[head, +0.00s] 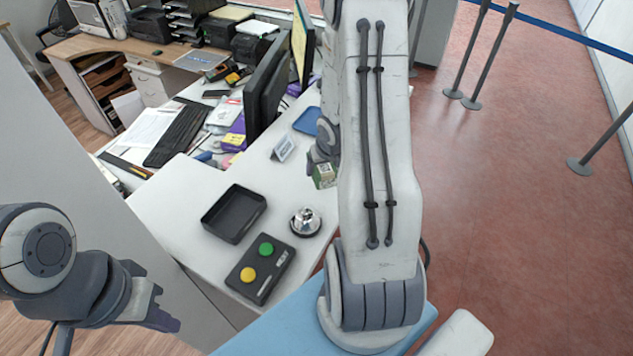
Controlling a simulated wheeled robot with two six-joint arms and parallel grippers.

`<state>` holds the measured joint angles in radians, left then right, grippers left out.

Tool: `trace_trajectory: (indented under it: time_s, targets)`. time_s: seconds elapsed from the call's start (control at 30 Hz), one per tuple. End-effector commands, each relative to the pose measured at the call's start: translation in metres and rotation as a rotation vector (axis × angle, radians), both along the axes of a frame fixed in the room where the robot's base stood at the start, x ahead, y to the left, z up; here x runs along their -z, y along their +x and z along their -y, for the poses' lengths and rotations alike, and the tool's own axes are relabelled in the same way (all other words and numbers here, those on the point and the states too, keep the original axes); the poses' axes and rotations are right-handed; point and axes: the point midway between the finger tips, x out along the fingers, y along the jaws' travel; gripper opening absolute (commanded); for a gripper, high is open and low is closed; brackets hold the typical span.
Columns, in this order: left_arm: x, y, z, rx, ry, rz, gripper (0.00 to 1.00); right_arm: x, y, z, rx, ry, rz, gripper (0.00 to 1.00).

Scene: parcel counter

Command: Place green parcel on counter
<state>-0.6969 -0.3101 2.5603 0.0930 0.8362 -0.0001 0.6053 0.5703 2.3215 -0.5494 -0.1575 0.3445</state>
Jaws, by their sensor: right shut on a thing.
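The green parcel (325,176) is a small box with a pale label on its upper face, in the middle of the head view just left of my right arm. My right gripper (316,160) is shut on it, partly hidden behind that arm. The parcel shows over the right edge of the white counter (185,205); its height above the counter is hard to judge. My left gripper (163,305) hangs at the lower left, apart from the counter things, and its fingers do not show clearly enough to tell their opening.
On the counter are a black tray (213,220), a button box (245,287) with green and yellow buttons, a silver bell (305,222), a small sign (284,148) and a blue tray (308,121). A monitor (266,88) stands behind. Barrier posts (487,60) stand right.

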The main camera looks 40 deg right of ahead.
Motion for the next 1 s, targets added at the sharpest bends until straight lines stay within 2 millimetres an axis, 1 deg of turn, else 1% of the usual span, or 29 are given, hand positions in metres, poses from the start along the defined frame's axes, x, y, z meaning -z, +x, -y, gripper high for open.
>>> trace_trajectory:
  time_s: [0.03, 0.13, 0.23, 0.33, 0.47, 0.77, 0.9, 0.93, 0.97, 1.0]
  targets:
    - [0.005, 0.0, 0.0, -0.001, 0.0, 0.0, 0.0, 0.007, 0.007, -0.003, -0.003, -0.001, 0.0, 0.06]
    - [0.007, 0.0, 0.0, -0.001, 0.0, 0.0, 0.0, 0.01, 0.014, -0.005, 0.001, -0.001, 0.001, 0.06]
    - [0.011, 0.0, 0.0, -0.002, 0.0, 0.0, 0.0, 0.018, 0.015, -0.006, 0.002, 0.001, -0.002, 0.06]
    - [0.02, 0.0, 0.0, -0.003, 0.0, 0.0, 0.0, 0.035, 0.015, -0.006, 0.004, 0.001, -0.002, 0.06]
    - [0.019, 0.0, 0.0, -0.003, 0.0, 0.0, 0.0, 0.048, 0.015, -0.006, 0.004, 0.001, -0.002, 0.06]
    - [0.019, 0.0, 0.0, -0.003, 0.0, 0.0, 0.0, 0.05, 0.015, -0.005, 0.003, -0.001, 0.001, 0.06]
    - [0.023, 0.0, 0.0, -0.003, 0.0, 0.0, 0.0, 0.055, 0.015, -0.005, 0.003, -0.001, 0.001, 0.06]
    - [0.022, 0.0, 0.0, -0.003, 0.0, 0.0, 0.0, 0.054, 0.015, -0.005, 0.003, -0.001, 0.0, 0.82]
    - [0.022, 0.0, 0.0, -0.003, 0.0, 0.0, 0.0, 0.053, 0.015, -0.005, 0.003, -0.001, 0.0, 0.94]
    - [0.022, 0.0, 0.0, -0.003, 0.0, 0.0, 0.0, 0.053, 0.015, -0.005, 0.003, -0.001, 0.0, 1.0]
